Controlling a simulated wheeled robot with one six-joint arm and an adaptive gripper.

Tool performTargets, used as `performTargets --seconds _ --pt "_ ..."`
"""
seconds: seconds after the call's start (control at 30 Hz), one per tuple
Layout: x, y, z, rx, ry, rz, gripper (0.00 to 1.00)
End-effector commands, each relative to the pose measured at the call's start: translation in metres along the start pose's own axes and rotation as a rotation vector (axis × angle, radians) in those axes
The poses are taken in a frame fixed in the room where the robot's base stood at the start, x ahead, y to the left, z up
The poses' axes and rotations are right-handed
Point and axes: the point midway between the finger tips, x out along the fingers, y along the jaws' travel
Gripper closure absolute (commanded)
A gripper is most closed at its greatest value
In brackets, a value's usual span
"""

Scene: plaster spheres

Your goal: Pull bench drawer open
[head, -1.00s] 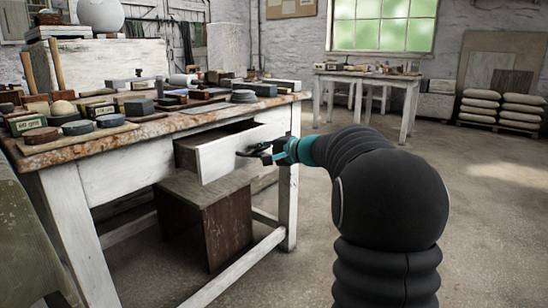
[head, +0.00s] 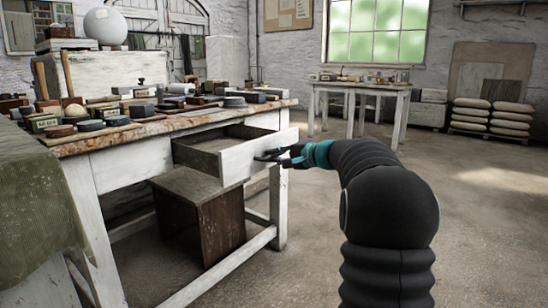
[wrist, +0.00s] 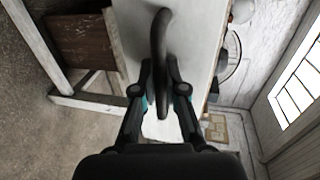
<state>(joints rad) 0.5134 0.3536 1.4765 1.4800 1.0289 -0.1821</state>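The bench drawer (head: 236,165) is white-fronted and stands well out of the wooden bench (head: 120,172), its inside showing from above. The dark curved drawer handle (wrist: 160,34) crosses the middle of the wrist view, on the white drawer front (wrist: 190,30). My gripper (head: 272,156) is at the drawer front in the head view. In the wrist view my gripper (wrist: 160,72) has one finger on each side of the handle, closed in around it. In the head view the fingers partly hide the handle.
A brown wooden box (head: 205,215) stands under the drawer. Dark blocks and discs crowd the bench top. A green cloth (head: 40,200) hangs at the near left. The floor (head: 475,235) to the right is clear, with a second table (head: 355,90) behind.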

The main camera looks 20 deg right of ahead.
Motion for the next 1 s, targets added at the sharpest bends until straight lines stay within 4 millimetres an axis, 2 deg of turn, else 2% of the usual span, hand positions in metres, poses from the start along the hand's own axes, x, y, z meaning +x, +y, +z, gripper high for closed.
performTargets --seconds 0.03,0.1,0.13,0.4,0.53,0.67,1.0 --pt "0.0 0.0 0.0 0.0 0.0 0.0 0.84" --pt "-0.001 0.0 0.0 0.0 0.0 0.0 0.67" --pt "-0.001 0.0 0.0 0.0 0.0 0.0 0.63" --pt "0.0 0.0 0.0 0.0 -0.001 0.0 0.63" --pt "-0.006 0.0 0.0 0.0 0.0 0.0 0.63" --pt "-0.025 -0.001 0.0 -0.001 0.002 -0.001 0.63" --pt "-0.09 0.0 0.0 -0.001 0.002 0.0 0.63"
